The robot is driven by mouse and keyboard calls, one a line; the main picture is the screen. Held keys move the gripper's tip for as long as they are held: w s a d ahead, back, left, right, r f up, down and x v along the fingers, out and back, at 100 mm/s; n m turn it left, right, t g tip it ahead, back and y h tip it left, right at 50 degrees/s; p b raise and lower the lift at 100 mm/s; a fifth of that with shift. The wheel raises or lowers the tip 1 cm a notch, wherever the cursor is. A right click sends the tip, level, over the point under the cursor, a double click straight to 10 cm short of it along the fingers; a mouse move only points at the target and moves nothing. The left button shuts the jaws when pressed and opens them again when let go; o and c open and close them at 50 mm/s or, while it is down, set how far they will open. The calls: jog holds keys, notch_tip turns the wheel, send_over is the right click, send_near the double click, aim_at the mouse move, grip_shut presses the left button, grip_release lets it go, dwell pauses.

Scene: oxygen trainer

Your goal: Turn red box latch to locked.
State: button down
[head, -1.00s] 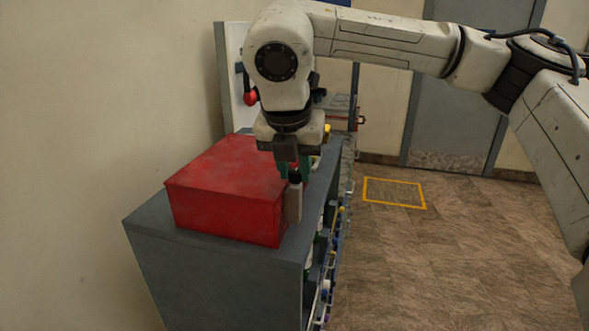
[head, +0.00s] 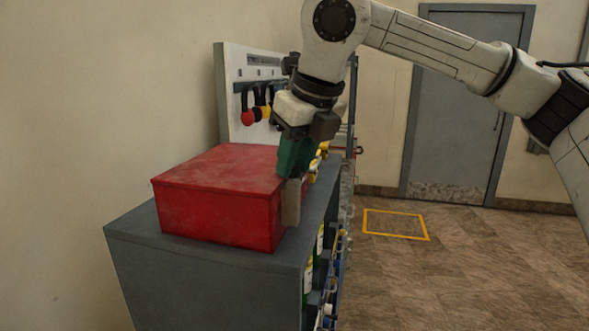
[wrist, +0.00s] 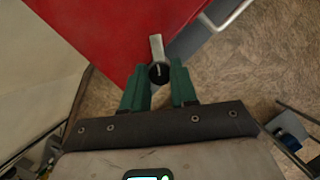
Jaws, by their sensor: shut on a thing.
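The red box (head: 215,205) sits on top of a grey shelf unit. It also fills the top of the wrist view (wrist: 100,30). Its latch is a pale grey lever (wrist: 157,46) with a black round knob (wrist: 159,73), at the box's right side. A pale plate (head: 291,205) shows on that side in the head view. My gripper (wrist: 159,88) has green fingers on both sides of the knob and is shut on the latch. In the head view my gripper (head: 292,160) is tilted and hides the knob. The latch's exact angle is hard to tell.
The grey shelf unit (head: 200,270) holds several bottles on its right side. Behind the box, a white board (head: 232,95) carries hanging red and yellow items. Open floor with a yellow outlined square (head: 396,225) lies to the right.

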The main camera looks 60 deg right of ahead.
jog(key=n+y, duration=0.1)
jog(key=n, duration=0.2)
jog(key=shift+d+n, duration=0.1)
jog(key=shift+n, duration=0.2)
jog(key=shift+d+n+y, duration=0.1)
jog(key=shift+n+y, duration=0.8)
jog(key=shift+n, duration=0.9)
jog(key=c, duration=0.9)
grip_release()
jog(key=v, duration=1)
jog(key=shift+d+r+b, duration=0.15)
jog(key=shift+r+b, duration=0.25)
jog(key=shift+s, duration=0.1)
